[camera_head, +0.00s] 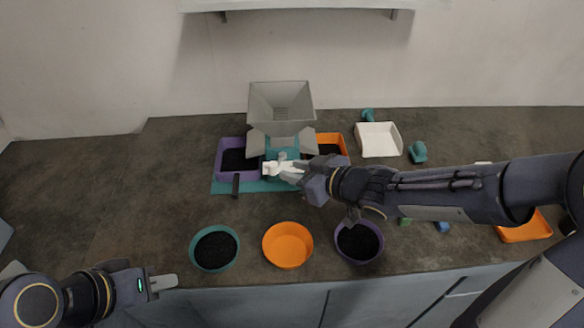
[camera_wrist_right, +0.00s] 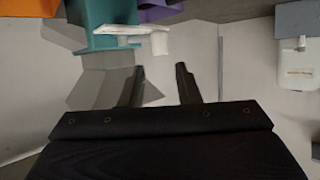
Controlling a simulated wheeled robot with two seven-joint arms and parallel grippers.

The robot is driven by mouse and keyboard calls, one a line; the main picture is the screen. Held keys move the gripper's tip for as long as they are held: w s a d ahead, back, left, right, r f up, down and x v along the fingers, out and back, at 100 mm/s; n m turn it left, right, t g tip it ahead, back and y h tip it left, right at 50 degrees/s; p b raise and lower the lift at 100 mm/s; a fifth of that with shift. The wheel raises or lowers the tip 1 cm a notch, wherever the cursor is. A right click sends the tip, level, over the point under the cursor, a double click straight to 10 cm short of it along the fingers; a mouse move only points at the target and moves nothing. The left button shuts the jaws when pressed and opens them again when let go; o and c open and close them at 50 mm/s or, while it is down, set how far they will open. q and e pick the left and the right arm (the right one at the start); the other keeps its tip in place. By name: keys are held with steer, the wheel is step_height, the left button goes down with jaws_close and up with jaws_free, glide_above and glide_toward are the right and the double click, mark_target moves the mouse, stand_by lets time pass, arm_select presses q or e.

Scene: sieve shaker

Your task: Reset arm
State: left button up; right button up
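The sieve shaker has a grey funnel hopper (camera_head: 280,100) above a teal body, between a purple tray (camera_head: 229,155) and an orange tray (camera_head: 333,142). My right gripper (camera_head: 293,172) is in front of the shaker, close to a white part (camera_head: 270,167). In the right wrist view the gripper (camera_wrist_right: 161,82) has its fingers apart with nothing seen between them, and the white part (camera_wrist_right: 120,31) shows just beyond the tips. My left gripper (camera_head: 163,281) is over the front left counter edge, apart from the bowls; its finger gap is not clear.
A teal bowl (camera_head: 196,250) and a purple bowl (camera_head: 340,247) hold dark grains, with an orange bowl (camera_head: 288,245) between them. A white scoop-like tray (camera_head: 378,139) lies behind right. My right forearm crosses above the counter's right side. The counter's left side is clear.

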stand_by(0.3)
steer(key=s+d+r+m+h, duration=0.1)
steer(key=s+d+m+h, duration=0.3)
steer(key=d, duration=0.4)
steer(key=s+d+r+m+h, duration=0.1)
steer(key=s+d+m+h, duration=0.25)
steer(key=d, duration=0.55)
steer(key=s+f+m+g+y, duration=0.1)
steer(key=s+f+m+g, duration=0.1)
steer(key=s, duration=1.4)
steer(key=shift+a+m+g+y, duration=0.35)
steer(key=shift+m+g, duration=0.3)
steer(key=shift+g, duration=0.35)
